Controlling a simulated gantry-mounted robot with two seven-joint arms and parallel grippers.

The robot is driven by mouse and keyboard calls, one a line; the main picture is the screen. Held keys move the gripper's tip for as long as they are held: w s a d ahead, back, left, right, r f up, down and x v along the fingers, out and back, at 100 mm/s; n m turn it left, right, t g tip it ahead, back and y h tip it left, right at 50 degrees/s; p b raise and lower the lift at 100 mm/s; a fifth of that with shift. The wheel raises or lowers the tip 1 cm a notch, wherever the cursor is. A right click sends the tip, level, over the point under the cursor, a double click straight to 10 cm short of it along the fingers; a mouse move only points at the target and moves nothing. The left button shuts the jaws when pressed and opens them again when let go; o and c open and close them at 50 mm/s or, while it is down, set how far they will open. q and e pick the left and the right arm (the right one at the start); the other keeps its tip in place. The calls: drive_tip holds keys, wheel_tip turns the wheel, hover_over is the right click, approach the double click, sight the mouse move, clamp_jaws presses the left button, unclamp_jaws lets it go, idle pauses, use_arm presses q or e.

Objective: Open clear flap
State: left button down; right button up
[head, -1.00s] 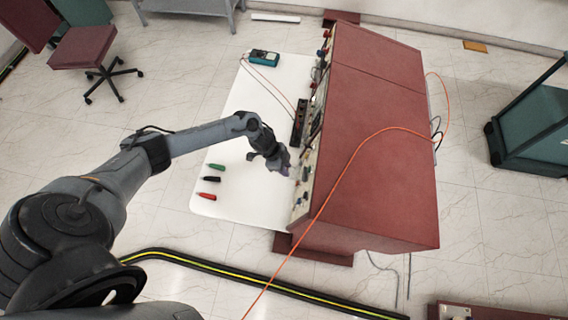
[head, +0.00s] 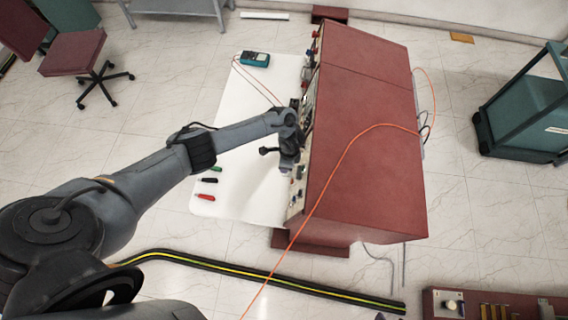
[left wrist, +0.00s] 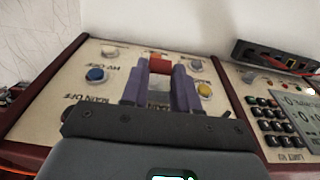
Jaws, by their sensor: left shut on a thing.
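The clear flap (left wrist: 158,84) shows as a pale, see-through piece on the cream control panel in the left wrist view. A red part (left wrist: 160,63) is just beyond it. The purple fingers of my left gripper (left wrist: 159,76) stand on either side of the flap and are shut on it; the exact contact is hard to see. In the head view my left gripper (head: 289,163) is at the front panel of the red cabinet (head: 362,140), and the flap is hidden there. My right gripper is in neither view.
Near the fingers on the panel are a blue button (left wrist: 96,75), a yellow button (left wrist: 204,89) and white knobs. A keypad (left wrist: 277,119) is at the right. On the white table (head: 240,110) lie a teal multimeter (head: 255,59) and several coloured plugs. An orange cable crosses the cabinet.

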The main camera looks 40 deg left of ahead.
use_arm(q)
drive_tip(key=c, duration=0.8)
unclamp_jaws()
drive_tip(key=shift+c, duration=0.2)
wheel_tip(320, 180, up, 11)
drive_tip(key=d+p, duration=0.1)
drive_tip(key=p, duration=0.2)
drive_tip(key=shift+w+f+p, duration=0.15)
drive_tip(key=shift+w+p, duration=0.2)
